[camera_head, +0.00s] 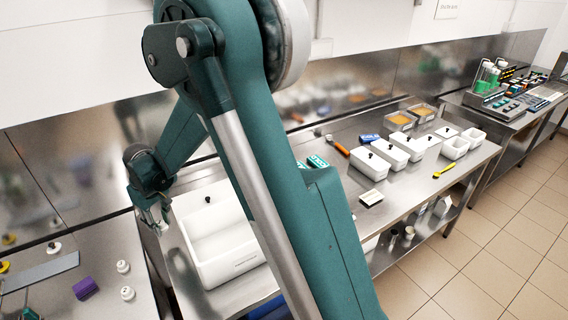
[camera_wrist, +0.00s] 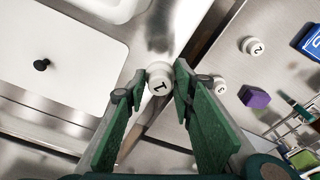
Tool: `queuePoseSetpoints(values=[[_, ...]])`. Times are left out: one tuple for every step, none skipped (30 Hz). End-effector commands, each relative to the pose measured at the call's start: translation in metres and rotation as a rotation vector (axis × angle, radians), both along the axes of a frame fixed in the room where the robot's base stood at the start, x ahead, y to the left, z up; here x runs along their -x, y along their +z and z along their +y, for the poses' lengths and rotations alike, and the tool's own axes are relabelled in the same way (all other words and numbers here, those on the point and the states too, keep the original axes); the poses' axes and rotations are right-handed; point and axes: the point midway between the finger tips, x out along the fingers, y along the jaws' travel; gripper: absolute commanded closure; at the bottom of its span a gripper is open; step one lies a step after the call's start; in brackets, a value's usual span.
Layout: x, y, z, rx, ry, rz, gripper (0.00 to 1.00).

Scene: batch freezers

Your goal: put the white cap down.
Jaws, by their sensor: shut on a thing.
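The white cap (camera_wrist: 160,80) is round, with a dark "1" on its top. It sits between the fingertips of my gripper (camera_wrist: 157,88) in the wrist view, and the gripper is shut on it. In the head view my gripper (camera_head: 155,222) hangs at the left edge of the white basin (camera_head: 222,272), close to the gap beside the left steel table (camera_head: 125,240). The cap is too small there to make out clearly. Two similar white caps stand on the left table, one marked "2" (camera_wrist: 252,45) and another (camera_wrist: 219,86) partly beside the right finger.
A purple block (camera_head: 86,288) lies near the two standing caps. A dark gap (camera_wrist: 212,38) separates the steel surfaces. A white lid with a black knob (camera_wrist: 41,65) lies left of my gripper. Several white tubs (camera_head: 368,163) stand farther right. Bare steel shows around the caps.

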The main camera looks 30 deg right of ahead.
Motion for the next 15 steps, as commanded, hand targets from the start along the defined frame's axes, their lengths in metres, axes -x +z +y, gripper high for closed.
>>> queuePoseSetpoints(values=[[-0.012, 0.002, -0.015, 0.0, -0.035, 0.0, 0.85], [-0.018, 0.003, -0.023, 0.001, -0.056, -0.001, 0.85], [-0.026, 0.004, -0.033, 0.001, -0.085, 0.0, 0.85], [-0.032, 0.005, -0.041, 0.002, -0.106, 0.0, 0.85], [-0.038, 0.006, -0.05, 0.001, -0.127, 0.0, 0.85], [-0.046, 0.007, -0.061, 0.002, -0.155, -0.001, 0.85], [-0.052, 0.008, -0.07, 0.002, -0.176, -0.001, 0.85], [-0.058, 0.008, -0.078, 0.002, -0.197, -0.001, 0.85], [-0.065, 0.009, -0.09, 0.003, -0.225, -0.002, 0.85], [-0.07, 0.01, -0.099, 0.004, -0.246, -0.001, 0.85], [-0.076, 0.011, -0.107, 0.004, -0.268, -0.001, 0.85], [-0.083, 0.012, -0.12, 0.004, -0.295, -0.001, 0.85], [-0.088, 0.013, -0.129, 0.005, -0.316, -0.001, 0.85], [-0.093, 0.013, -0.138, 0.004, -0.337, -0.001, 0.85], [-0.099, 0.014, -0.151, 0.004, -0.366, -0.001, 0.85]])
